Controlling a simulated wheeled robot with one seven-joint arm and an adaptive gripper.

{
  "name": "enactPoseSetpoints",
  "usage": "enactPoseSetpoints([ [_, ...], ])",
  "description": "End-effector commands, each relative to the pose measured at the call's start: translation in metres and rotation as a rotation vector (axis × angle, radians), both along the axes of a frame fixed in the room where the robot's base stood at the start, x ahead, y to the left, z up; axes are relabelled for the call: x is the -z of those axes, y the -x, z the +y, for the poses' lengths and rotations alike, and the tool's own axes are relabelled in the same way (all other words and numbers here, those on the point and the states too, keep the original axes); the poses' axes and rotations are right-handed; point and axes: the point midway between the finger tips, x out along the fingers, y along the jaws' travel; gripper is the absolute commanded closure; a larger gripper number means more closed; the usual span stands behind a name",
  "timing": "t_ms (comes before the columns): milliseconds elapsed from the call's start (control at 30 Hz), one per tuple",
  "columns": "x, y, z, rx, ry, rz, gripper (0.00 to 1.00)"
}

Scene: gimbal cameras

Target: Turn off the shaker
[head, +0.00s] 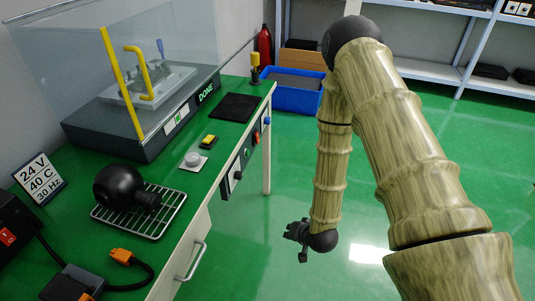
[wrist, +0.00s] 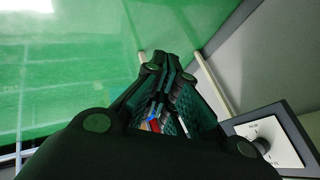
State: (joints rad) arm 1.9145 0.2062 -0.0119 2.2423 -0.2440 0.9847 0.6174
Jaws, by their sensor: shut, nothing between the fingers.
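The shaker appears to be the machine (head: 150,85) on the green bench, under a clear cover with a yellow handle; its front display reads "DONE". A control panel (head: 243,158) with a knob, a red switch and other controls is on the bench's front side. My gripper (head: 295,238) hangs low, to the right of the bench and apart from it. In the wrist view my gripper (wrist: 165,65) is shut and empty. A dark-framed white plate with a black knob (wrist: 262,143) shows at the lower right there, partly hidden by my gripper; its lettering is too small to read.
A blue bin (head: 293,97) stands behind the bench. The green floor around my gripper is clear.

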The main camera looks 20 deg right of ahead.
Motion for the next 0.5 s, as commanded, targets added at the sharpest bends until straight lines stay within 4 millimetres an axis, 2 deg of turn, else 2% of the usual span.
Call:
enactPoseSetpoints([
  [33, 0.001, -0.038, -0.009, 0.062, -0.064, -0.089, 1.0],
  [100, -0.016, -0.085, -0.019, 0.139, -0.17, -0.206, 1.0],
  [200, -0.046, -0.141, -0.036, 0.224, -0.327, -0.357, 1.0],
  [300, -0.078, -0.182, -0.052, 0.278, -0.471, -0.476, 1.0],
  [400, -0.104, -0.208, -0.064, 0.306, -0.582, -0.558, 1.0],
  [500, -0.122, -0.222, -0.072, 0.319, -0.657, -0.606, 1.0],
])
